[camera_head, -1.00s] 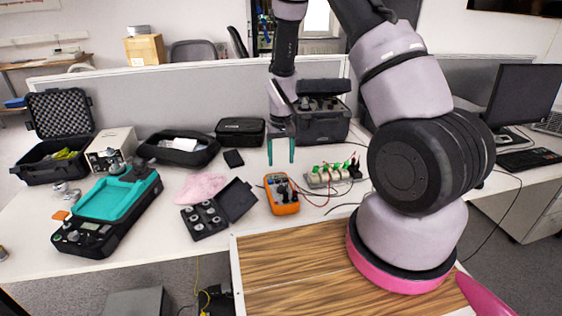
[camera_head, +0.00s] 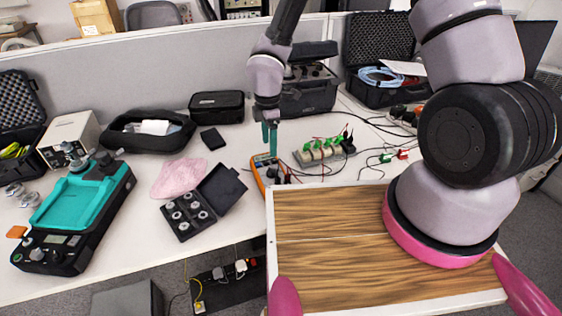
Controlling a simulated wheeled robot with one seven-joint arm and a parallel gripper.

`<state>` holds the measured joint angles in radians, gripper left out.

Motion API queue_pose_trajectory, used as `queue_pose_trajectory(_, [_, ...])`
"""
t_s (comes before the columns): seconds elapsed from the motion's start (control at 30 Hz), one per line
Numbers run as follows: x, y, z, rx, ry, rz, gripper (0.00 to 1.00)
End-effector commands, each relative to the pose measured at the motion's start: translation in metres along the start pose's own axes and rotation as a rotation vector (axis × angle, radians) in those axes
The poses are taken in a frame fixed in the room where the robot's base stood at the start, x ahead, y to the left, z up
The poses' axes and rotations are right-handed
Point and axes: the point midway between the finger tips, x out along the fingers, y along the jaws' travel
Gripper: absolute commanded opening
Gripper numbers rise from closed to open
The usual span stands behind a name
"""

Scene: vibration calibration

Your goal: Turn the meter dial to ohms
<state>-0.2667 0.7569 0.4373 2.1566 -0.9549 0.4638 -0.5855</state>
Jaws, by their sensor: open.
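The orange multimeter (camera_head: 259,168) lies on the white desk, just behind the wooden board. Its dial cannot be made out, as it is small and partly covered by my gripper and the plugged leads. My gripper (camera_head: 270,140) points down with its teal fingers apart and nothing between them. It is over the back part of the meter. Whether the fingertips touch the meter cannot be told.
A board with green clips (camera_head: 325,150) and leads stands right of the meter. An open black case of weights (camera_head: 190,213) lies left. A pink cloth (camera_head: 178,178), a teal-topped device (camera_head: 75,205) and a black pouch (camera_head: 150,132) are further left.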

Motion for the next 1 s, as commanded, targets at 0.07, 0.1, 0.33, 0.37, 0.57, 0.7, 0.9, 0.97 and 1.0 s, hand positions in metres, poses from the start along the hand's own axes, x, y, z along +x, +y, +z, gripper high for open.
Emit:
queue_pose_trajectory(0.07, [0.01,-0.001,0.0,-0.001,-0.002,-0.002,0.74])
queue_pose_trajectory(0.1, [0.016,-0.001,0.0,-0.001,-0.002,-0.003,0.74])
queue_pose_trajectory(0.33, [0.061,-0.001,0.0,0.0,-0.002,-0.003,0.74])
queue_pose_trajectory(0.37, [0.066,-0.001,0.0,0.002,-0.002,-0.004,0.74])
queue_pose_trajectory(0.57, [0.093,0.0,0.001,0.004,-0.002,-0.002,0.74])
queue_pose_trajectory(0.7, [0.102,0.0,0.001,0.005,-0.001,-0.001,0.74])
queue_pose_trajectory(0.9, [0.103,0.0,0.001,0.006,-0.001,0.0,0.74])
queue_pose_trajectory(0.97, [0.103,0.0,0.001,0.006,-0.001,0.0,0.74])
queue_pose_trajectory(1.0, [0.103,0.0,0.001,0.007,-0.001,0.0,0.7])
